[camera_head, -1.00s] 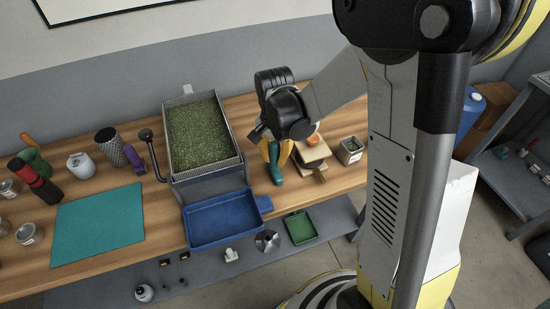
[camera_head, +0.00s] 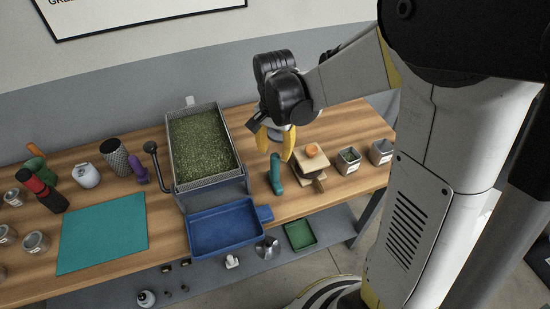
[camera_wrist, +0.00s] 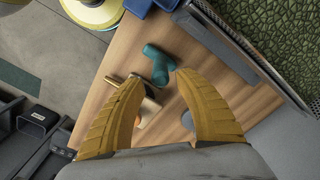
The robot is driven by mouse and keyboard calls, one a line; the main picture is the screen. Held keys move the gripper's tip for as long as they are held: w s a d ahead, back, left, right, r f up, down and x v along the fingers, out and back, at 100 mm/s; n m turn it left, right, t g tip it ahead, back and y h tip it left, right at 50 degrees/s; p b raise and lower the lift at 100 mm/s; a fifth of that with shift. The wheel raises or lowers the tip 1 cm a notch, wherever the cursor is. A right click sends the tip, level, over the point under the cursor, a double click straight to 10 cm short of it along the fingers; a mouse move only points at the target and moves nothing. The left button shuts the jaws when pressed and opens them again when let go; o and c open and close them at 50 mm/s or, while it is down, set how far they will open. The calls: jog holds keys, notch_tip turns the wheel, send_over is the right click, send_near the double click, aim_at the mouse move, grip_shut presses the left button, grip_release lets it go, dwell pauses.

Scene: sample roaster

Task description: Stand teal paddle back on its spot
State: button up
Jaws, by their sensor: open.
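The teal paddle (camera_head: 276,174) is on the wooden table, between the sieve tray and the wooden block with the orange knob. In the wrist view the paddle (camera_wrist: 158,62) shows just beyond my fingertips, with a rounded end and a wider end. My gripper (camera_head: 275,152) is above and behind it, with its yellow fingers apart. In the wrist view my gripper (camera_wrist: 160,77) is open and nothing is between the fingers. No marked spot is visible under the paddle.
The blue tray (camera_head: 222,226) and mesh-sided tray of green beans (camera_head: 203,147) lie to the left. The wooden block (camera_head: 311,163) is close on the right, with tins (camera_head: 349,160) beyond it. A teal mat (camera_head: 102,232) lies farther left. A green tray (camera_head: 300,235) sits on the lower shelf.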

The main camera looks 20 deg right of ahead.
notch_tip(320, 180, up, 4)
jog(key=shift+f+p, duration=0.1)
jog(key=shift+p, duration=0.3)
jog(key=shift+s+r, duration=0.15)
jog(key=shift+r, duration=0.2)
jog(key=s+r+n+t, duration=0.7)
jog(key=s+r+n, duration=0.2)
jog(key=s, duration=0.3)
jog(key=shift+s, duration=0.2)
